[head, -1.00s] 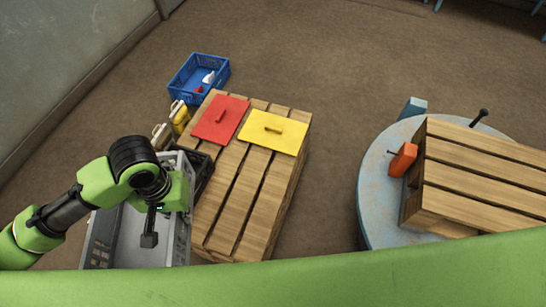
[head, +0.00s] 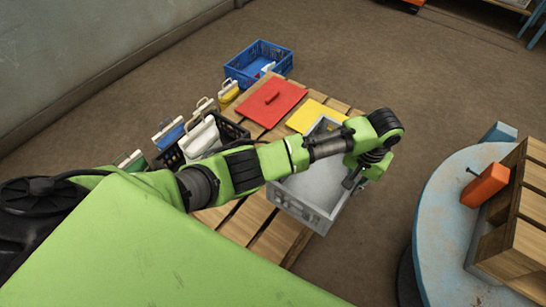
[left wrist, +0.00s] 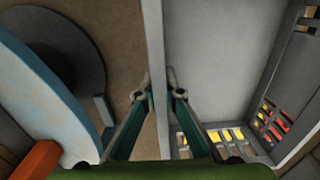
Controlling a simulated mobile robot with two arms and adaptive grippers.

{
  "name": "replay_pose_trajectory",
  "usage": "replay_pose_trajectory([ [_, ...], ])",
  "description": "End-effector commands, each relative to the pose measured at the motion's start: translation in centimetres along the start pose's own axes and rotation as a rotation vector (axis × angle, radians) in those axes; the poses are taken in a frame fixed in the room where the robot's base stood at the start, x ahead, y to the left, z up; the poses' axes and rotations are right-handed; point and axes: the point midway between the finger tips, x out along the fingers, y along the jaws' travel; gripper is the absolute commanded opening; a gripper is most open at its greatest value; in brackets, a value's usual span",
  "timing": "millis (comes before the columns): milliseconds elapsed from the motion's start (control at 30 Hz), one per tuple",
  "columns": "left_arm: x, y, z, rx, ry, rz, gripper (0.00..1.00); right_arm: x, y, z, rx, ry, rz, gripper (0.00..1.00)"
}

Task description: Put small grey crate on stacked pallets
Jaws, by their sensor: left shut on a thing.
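The small grey crate (head: 309,211) is an open box with slotted walls. It is over the slatted wooden pallets (head: 245,219) in the head view. I cannot tell whether it touches them. My left gripper (head: 352,181) is shut on the crate's right wall. In the left wrist view, the gripper (left wrist: 155,95) has one finger on each side of that crate wall, and the crate's inside (left wrist: 215,60) looks empty. The crate and my arm hide part of the pallets' right side. My right gripper is not in view.
A red board (head: 271,103) and a yellow board (head: 316,113) lie on the pallets' far end. A blue crate (head: 258,62) stands behind. A round blue table (head: 440,235) with another wooden pallet (head: 530,215) stands at right.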

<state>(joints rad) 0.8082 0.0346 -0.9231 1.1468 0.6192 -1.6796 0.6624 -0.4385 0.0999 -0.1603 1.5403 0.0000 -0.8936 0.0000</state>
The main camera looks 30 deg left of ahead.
Motion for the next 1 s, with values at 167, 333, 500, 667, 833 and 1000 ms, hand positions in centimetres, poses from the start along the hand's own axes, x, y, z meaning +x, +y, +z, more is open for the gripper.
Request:
replay_pose_trajectory([
  [167, 1.2, -1.2, 0.8, 0.006, 0.0, -0.005, 0.0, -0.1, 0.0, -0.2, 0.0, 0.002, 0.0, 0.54],
  [333, 3.0, -4.3, 3.4, 0.005, -0.001, -0.005, 0.0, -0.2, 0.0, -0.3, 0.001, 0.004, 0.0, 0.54],
  [500, 5.3, -7.3, 6.0, 0.005, -0.002, -0.006, 0.0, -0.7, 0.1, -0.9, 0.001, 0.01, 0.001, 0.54],
  [667, 8.2, -8.9, 7.4, 0.006, -0.002, -0.004, 0.0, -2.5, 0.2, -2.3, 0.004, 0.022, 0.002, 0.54],
  [833, 9.4, -9.7, 8.0, 0.006, 0.001, -0.002, 0.0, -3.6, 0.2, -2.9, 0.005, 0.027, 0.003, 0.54],
  [1000, 11.0, -10.6, 8.8, 0.005, -0.002, -0.004, 0.0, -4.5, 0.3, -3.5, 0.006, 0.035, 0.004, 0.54],
])
